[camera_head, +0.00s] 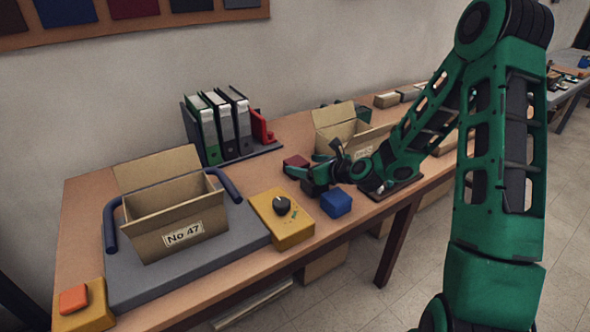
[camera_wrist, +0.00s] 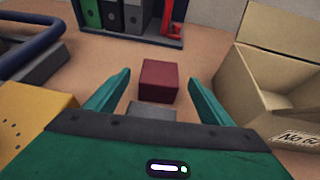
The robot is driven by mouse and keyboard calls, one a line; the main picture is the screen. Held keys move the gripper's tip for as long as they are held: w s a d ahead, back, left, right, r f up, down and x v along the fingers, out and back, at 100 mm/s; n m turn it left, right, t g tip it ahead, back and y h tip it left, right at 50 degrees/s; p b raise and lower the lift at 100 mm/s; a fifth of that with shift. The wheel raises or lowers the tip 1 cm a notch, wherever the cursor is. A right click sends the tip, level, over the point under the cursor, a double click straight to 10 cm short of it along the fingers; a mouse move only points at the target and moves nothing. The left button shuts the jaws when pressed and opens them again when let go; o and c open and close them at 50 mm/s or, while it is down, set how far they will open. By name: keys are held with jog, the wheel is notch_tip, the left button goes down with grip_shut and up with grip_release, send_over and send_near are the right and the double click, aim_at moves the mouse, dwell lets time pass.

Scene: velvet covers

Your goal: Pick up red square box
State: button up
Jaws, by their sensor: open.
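The red square box (camera_wrist: 160,80) is a small dark red cube on the wooden table. In the wrist view it lies just ahead of my open gripper (camera_wrist: 155,90), roughly centred between the two green fingers, and nothing is held. In the head view the red box (camera_head: 296,162) shows just behind my gripper (camera_head: 296,176), partly hidden by it. My gripper is low over the table, reaching in from the right.
A blue block (camera_head: 336,203) and a yellow box with a black knob (camera_head: 283,220) stand in front of my gripper. An open cardboard box (camera_wrist: 262,85) is close on the right. Binders (camera_head: 226,125) stand behind. A grey platform (camera_head: 235,235) holds another carton.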

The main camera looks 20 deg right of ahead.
jog(key=shift+x, duration=1.4)
jog(key=shift+c, duration=0.3)
jog(key=c, duration=1.1)
jog(key=shift+c, duration=0.2)
jog(key=shift+r, duration=0.15)
